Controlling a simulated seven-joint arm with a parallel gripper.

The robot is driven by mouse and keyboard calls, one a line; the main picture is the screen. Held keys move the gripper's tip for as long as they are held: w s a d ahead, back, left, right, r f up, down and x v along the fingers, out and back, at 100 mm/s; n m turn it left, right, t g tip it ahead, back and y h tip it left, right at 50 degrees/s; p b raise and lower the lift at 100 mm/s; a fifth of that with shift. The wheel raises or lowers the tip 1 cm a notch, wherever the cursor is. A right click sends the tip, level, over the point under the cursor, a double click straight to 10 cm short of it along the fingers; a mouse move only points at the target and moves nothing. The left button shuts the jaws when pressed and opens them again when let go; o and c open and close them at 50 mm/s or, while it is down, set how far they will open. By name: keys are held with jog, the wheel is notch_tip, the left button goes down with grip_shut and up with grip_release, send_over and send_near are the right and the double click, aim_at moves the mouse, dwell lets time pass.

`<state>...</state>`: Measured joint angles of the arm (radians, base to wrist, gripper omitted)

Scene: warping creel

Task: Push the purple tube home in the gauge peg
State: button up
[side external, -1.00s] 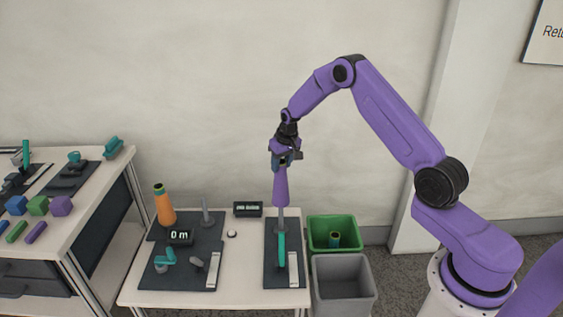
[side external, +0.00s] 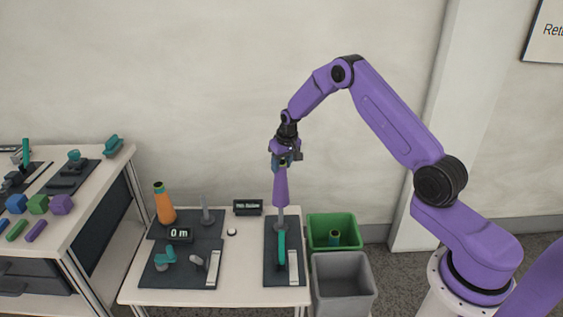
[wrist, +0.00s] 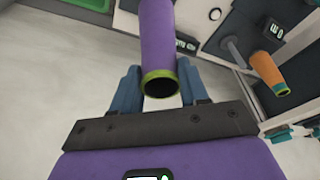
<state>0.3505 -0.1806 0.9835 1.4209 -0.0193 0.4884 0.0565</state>
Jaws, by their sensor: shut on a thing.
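The purple tube (side external: 281,187) is a tapered cone, upright, with its wide end down. My gripper (side external: 284,162) is shut on its narrow upper end. The tube's lower end meets the grey gauge peg (side external: 280,217), whose lower part shows beneath it. How far the peg reaches inside the tube is hidden. In the wrist view the purple tube (wrist: 158,45) lies between the blue fingers of my gripper (wrist: 160,78), with its yellow-green rim and open end towards me.
A teal lever (side external: 281,247) stands in front of the peg on the dark board (side external: 270,270). An orange tube (side external: 164,206) and another peg (side external: 206,212) stand left. The green bin (side external: 345,221) and grey bin (side external: 342,268) are close right.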

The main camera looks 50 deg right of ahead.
jog(key=shift+f, duration=0.1)
send_over(281, 192)
jog(key=w+d, duration=0.2)
jog(key=shift+s+a+f, duration=0.1)
jog(key=shift+s+f, duration=0.05)
jog(key=shift+f, duration=1.1)
jog(key=shift+s+a+f, duration=0.1)
jog(key=shift+f, duration=1.25)
jog(key=shift+f, duration=2.5)
jog(key=shift+f, duration=1)
jog(key=o, duration=1.3)
jog(key=shift+c, duration=0.2)
